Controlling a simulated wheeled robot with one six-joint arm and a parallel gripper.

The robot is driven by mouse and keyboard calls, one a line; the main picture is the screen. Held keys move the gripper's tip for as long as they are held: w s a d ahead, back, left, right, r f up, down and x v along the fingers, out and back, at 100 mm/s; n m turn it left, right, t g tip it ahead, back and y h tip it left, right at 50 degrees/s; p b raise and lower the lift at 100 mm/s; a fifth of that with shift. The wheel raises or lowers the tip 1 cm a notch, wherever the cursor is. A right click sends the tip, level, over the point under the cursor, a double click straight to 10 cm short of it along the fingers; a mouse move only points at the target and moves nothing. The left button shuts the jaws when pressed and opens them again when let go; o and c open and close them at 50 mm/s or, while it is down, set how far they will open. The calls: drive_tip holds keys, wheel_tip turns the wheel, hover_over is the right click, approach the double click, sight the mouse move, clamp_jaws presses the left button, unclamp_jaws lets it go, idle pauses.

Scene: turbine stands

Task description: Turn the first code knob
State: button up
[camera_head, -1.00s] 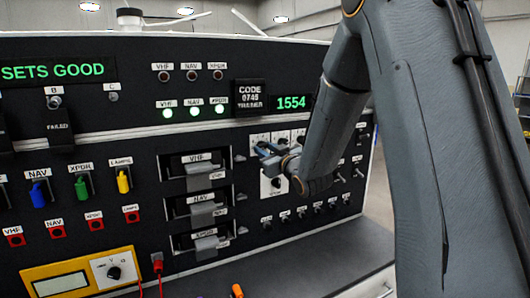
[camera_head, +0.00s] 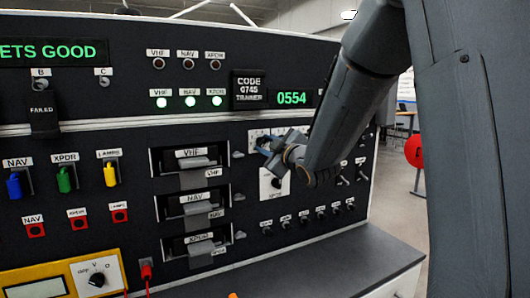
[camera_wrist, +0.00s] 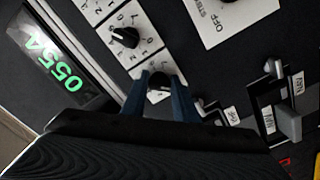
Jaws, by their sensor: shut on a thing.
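The first code knob (camera_wrist: 158,94) is a small black knob on a white numbered plate. In the wrist view it sits between the two blue fingers of my gripper (camera_wrist: 160,90), which is shut on it. In the head view my gripper (camera_head: 266,146) is at the left end of the row of code plates (camera_head: 282,132); its fingers and the arm hide the knob and part of the row. A neighbouring black code knob (camera_wrist: 125,38) shows in the wrist view. The green code display (camera_head: 291,98) reads 0554. The placard (camera_head: 249,91) beside it reads CODE 0745 TRAINER.
A larger mode knob (camera_head: 276,183) on a white plate sits just below my gripper. Drawer-like VHF, NAV and XPDR units (camera_head: 195,200) with handles are to the left. Small toggles (camera_head: 308,216) line the panel below. A grey ledge (camera_head: 330,255) runs along the front.

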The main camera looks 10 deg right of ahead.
idle(0.4)
drive_tip(key=o, duration=1.1)
drive_tip(key=shift+c, duration=0.2)
drive_tip(key=shift+s, duration=0.1)
drive_tip(key=b+v, duration=0.1)
drive_tip(key=v, duration=0.6)
drive_tip(key=shift+s+b, duration=0.35)
drive_tip(key=shift+b, duration=0.05)
